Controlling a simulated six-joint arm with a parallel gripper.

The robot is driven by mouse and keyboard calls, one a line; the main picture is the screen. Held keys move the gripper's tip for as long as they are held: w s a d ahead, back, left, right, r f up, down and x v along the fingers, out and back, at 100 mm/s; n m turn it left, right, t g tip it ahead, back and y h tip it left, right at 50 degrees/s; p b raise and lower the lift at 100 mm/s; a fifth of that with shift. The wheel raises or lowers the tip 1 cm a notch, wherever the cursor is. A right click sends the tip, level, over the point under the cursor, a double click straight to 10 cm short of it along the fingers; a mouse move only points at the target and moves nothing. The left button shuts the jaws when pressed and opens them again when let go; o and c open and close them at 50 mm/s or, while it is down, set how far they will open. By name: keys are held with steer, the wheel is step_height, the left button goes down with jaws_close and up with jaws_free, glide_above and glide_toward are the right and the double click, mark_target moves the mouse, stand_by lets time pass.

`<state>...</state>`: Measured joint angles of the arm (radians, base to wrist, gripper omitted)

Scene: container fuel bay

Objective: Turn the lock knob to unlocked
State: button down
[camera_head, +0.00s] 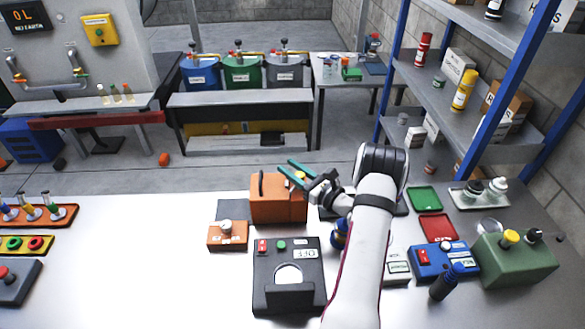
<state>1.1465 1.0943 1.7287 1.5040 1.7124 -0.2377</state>
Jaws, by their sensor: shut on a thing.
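An orange box (278,205) with a dark handle stands at the back middle of the white table. A small yellow knob (300,175) shows at its top right, between the teal fingers of my gripper (296,172). My gripper reaches over the box from the right and is shut on this knob. The fingers and the small picture size hide which way the knob points. A smaller orange box with a pale round knob (226,227) stands to the left, apart from my gripper. I cannot read any lock marking on either box.
A black device marked OFF (312,253) stands in front of the orange box. My arm covers part of the table right of it. Farther right are a blue box (443,260), a green box (515,262) and green and red trays (437,228). The table's left middle is clear.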

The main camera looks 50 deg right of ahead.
steer(key=n+y, duration=0.1)
steer(key=y, duration=0.1)
steer(key=n+y, duration=0.2)
steer(key=y, duration=0.1)
steer(key=shift+a, duration=0.4)
steer(key=shift+s+a+n+g+y, duration=0.1)
steer(key=shift+a+n+g+y, duration=0.15)
steer(key=shift+n+g+y, duration=0.6)
steer(key=shift+s+a+n+g+y, duration=0.1)
steer(key=shift+a+n+g+y, duration=0.2)
steer(key=shift+n+y, duration=1)
steer(key=shift+m+y, duration=0.25)
steer(key=shift+y, duration=0.2)
steer(key=c, duration=0.6)
jaws_free()
steer(key=shift+d, duration=0.1)
steer(key=v, duration=1.5)
steer(key=shift+s+d+r, duration=0.2)
steer(key=shift+s, duration=0.15)
